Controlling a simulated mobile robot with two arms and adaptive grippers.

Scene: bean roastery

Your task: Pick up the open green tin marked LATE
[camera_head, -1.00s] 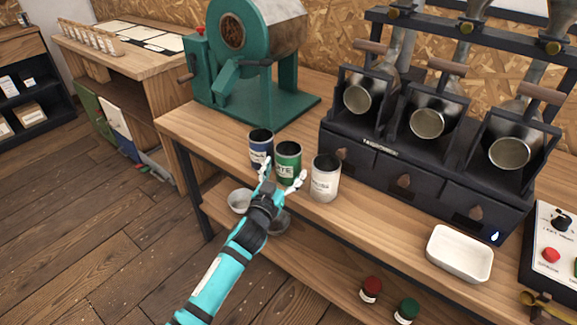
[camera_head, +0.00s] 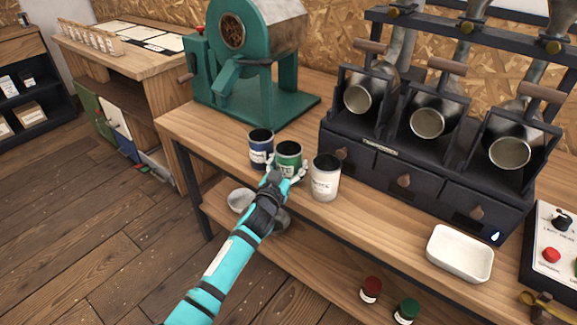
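The open green tin (camera_head: 288,158) stands upright on the wooden bench; the end of its marking, "TE", shows partly above my gripper. My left gripper (camera_head: 286,171) reaches it from the front, with one finger at each side of the tin's lower part. The fingers look spread around it, and I see no clear squeeze; the palm and wrist hide the tin's lower front. An open blue tin (camera_head: 261,150) stands close at its left, and an open white tin (camera_head: 325,180) stands at its right. My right gripper is not in view.
A green roaster (camera_head: 245,70) stands behind the tins. A dark dispenser with drawers (camera_head: 404,181) is at the right. A white tray (camera_head: 460,254) lies on the bench at the right. Bowls (camera_head: 240,201) and small jars (camera_head: 371,289) sit on the lower shelf.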

